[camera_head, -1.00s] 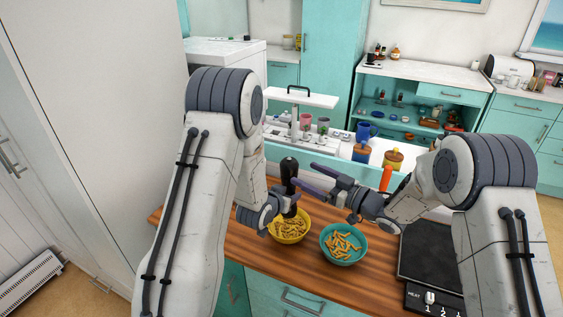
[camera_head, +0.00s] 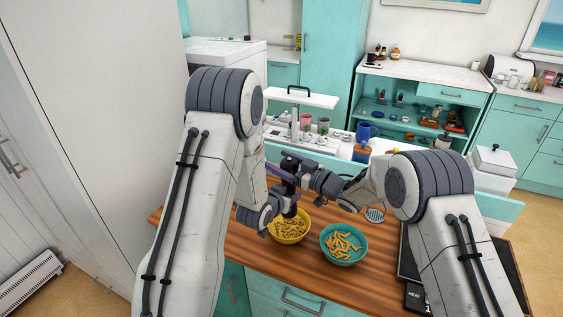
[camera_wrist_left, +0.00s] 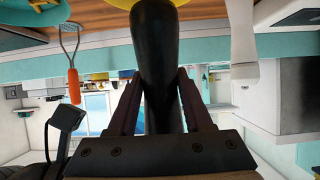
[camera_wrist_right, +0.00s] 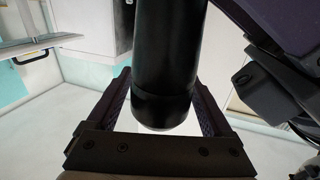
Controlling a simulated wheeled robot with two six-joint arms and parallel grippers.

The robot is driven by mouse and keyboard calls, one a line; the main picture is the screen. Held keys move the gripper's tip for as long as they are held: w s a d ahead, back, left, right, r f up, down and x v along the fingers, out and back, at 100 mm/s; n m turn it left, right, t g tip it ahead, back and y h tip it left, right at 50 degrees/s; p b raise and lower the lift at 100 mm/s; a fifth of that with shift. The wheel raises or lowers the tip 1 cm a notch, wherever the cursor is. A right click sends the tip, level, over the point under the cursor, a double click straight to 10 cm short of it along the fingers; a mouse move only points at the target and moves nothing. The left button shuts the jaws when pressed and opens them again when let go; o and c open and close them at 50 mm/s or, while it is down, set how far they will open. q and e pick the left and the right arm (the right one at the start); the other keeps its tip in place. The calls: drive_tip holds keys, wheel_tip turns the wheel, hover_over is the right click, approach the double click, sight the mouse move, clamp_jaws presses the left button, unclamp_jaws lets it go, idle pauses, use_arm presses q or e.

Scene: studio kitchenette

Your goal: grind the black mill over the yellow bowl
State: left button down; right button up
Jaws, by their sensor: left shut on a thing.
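The black mill (camera_head: 289,188) stands upright above the yellow bowl (camera_head: 285,241), which holds yellow pasta-like pieces. My left gripper (camera_head: 288,209) is shut on the mill's lower part; the dark body shows between its fingers in the left wrist view (camera_wrist_left: 158,90). My right gripper (camera_head: 287,168) is at the mill's top. In the right wrist view the mill's upper end (camera_wrist_right: 163,75) is between its fingers, with narrow gaps beside it, so this gripper looks open around it. The mill's lower end is partly hidden by the left gripper.
A teal bowl (camera_head: 345,258) with similar pieces stands right of the yellow bowl on the wooden counter (camera_head: 302,264). My right arm partly covers a dark hob.

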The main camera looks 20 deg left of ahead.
drive_tip(key=c, duration=1)
drive_tip(key=shift+w+d+m+t+h, duration=0.15)
drive_tip(key=shift+m+t+h, duration=0.55)
drive_tip(key=shift+t, duration=0.35)
drive_tip(key=shift+w+m+t+h, duration=0.2)
drive_tip(key=shift+m+t+h, duration=0.35)
drive_tip(key=shift+m+t, duration=0.45)
drive_tip(key=shift+w+d+m+t+h, duration=0.15)
drive_tip(key=shift+m+t+h, duration=0.5)
drive_tip(key=shift+t, duration=0.5)
drive_tip(key=o, duration=1.4)
drive_tip(key=shift+d, duration=0.1)
drive_tip(key=v, duration=1.2)
